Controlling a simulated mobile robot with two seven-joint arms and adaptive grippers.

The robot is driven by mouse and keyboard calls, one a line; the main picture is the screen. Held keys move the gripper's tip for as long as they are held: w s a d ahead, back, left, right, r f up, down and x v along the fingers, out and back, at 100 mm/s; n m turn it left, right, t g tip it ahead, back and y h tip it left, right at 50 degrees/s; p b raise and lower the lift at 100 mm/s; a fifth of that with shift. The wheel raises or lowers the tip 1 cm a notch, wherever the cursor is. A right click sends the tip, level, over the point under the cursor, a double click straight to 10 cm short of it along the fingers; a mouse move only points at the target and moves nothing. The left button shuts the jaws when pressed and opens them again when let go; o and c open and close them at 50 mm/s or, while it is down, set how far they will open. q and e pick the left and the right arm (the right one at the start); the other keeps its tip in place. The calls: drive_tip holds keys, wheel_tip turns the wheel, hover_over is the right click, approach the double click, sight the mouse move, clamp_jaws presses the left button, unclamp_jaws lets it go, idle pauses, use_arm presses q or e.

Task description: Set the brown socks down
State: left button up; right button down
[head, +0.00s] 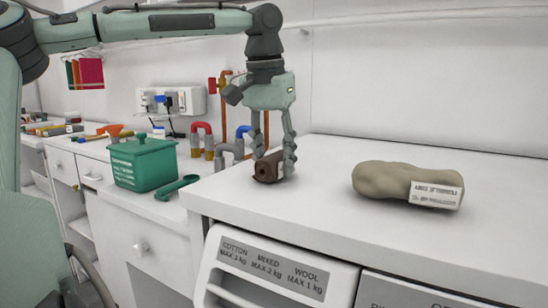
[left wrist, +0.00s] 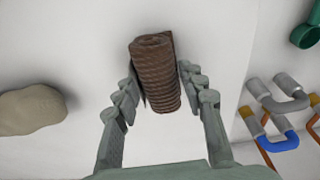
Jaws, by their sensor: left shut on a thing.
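The brown socks (head: 266,168) are a rolled brown bundle at the left end of the white worktop. My left gripper (head: 273,165) points down with its fingers on either side of the roll and is shut on it. In the left wrist view the ribbed roll (left wrist: 156,72) sits between the fingertips of the gripper (left wrist: 158,90). The roll is at or very near the worktop surface; I cannot tell whether it touches. My right gripper is in neither view.
A beige lumpy object with a label (head: 408,184) lies on the white worktop (head: 330,215) to the right, with clear space between.

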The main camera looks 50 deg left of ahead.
sight(268, 155)
use_arm(q)
drive_tip(key=shift+f, duration=0.1)
drive_tip(key=o, duration=1.2)
drive_tip(key=r, duration=0.4)
drive_tip(key=s+r, duration=0.1)
drive_tip(key=r, duration=0.3)
drive_tip(key=s+r, duration=0.1)
drive_tip(key=r, duration=0.3)
drive_tip(key=shift+d, duration=0.25)
